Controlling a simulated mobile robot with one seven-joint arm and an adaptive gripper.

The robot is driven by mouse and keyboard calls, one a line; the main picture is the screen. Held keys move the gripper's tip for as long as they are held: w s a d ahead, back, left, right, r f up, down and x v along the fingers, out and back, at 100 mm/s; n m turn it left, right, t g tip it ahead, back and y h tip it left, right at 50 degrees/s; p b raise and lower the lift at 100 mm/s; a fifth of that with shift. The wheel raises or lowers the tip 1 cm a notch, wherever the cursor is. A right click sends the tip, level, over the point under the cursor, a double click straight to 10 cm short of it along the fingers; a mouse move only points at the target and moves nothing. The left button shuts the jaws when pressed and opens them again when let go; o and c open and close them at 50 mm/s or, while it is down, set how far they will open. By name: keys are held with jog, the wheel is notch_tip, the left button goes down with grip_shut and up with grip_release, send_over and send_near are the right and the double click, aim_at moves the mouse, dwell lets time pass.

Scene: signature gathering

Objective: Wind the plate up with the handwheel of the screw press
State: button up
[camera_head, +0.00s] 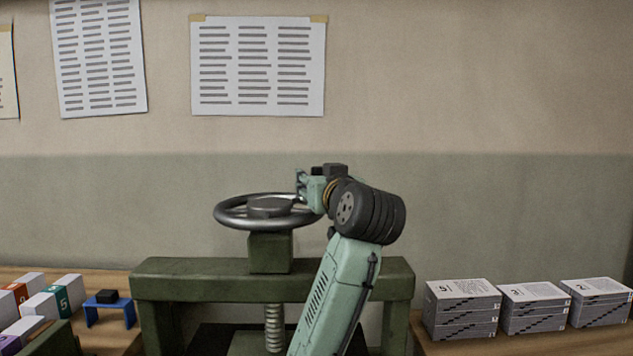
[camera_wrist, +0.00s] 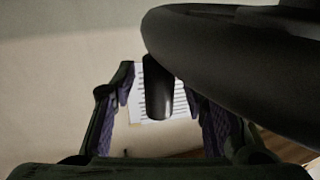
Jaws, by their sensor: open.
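The screw press has a dark green frame (camera_head: 200,284) with a grey handwheel (camera_head: 232,222) on top. Its threaded screw (camera_head: 274,325) runs down to a green plate (camera_head: 255,346), cut by the bottom edge and partly hidden by my arm. My gripper (camera_head: 303,190) is at the right side of the handwheel. In the wrist view my gripper (camera_wrist: 163,92) is open, with a dark rounded bar (camera_wrist: 159,92) between its fingers; gaps show on both sides. The handwheel's rim (camera_wrist: 215,45) curves across the upper right there.
Stacks of printed sheets (camera_head: 461,310) stand on the table at right. At left are boxes (camera_head: 62,292) and a small blue stand (camera_head: 108,311) with a black block. Papers (camera_head: 258,65) hang on the wall behind. The space above the wheel is clear.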

jog(key=s+d, duration=0.2)
jog(key=s, duration=0.9)
jog(key=shift+s+d, duration=0.2)
jog(key=shift+s, duration=0.2)
